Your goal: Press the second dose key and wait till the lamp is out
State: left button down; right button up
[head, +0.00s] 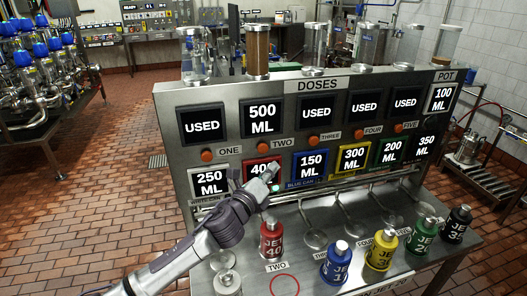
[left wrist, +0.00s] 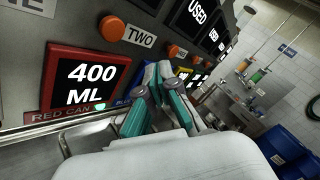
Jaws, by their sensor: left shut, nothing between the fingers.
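The second dose key (head: 262,148) is an orange button with the label TWO beside it, under a display reading 500 ML (head: 264,118). It also shows at the upper left of the left wrist view (left wrist: 113,27). A small green light (left wrist: 101,106) glows beside the RED CAN label, below the red-framed 400 ML display (left wrist: 90,75). My left gripper (head: 270,172) is shut and empty. Its fingertips are just below the key in the head view, apart from it, and partly cover the red-framed display. My right gripper is not in view.
Other orange keys, such as ONE (head: 207,155) and THREE (head: 313,140), line the panel. Glass cylinders stand on top; the second (head: 257,50) holds brown contents. A red can (head: 271,240), blue can (head: 337,264) and yellow can (head: 381,250) stand on the bench below. A rail crosses the panel's front.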

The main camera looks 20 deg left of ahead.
aim_at(268, 149)
pick_arm(q)
jog(key=w+a, duration=0.2)
jog(key=w, duration=0.1)
jog(key=w+a, duration=0.1)
jog(key=w, duration=0.1)
jog(key=shift+a+b, duration=0.25)
jog(key=shift+b, duration=0.15)
dwell(0.8)
jog(key=shift+w, duration=0.15)
jog(key=shift+w+a, duration=0.2)
dwell(0.4)
jog(key=shift+w+a, duration=0.3)
jog(key=shift+w, duration=0.15)
dwell(0.9)
jog(key=shift+s, duration=0.1)
jog(key=shift+s+d, duration=0.5)
jog(key=shift+s, duration=0.2)
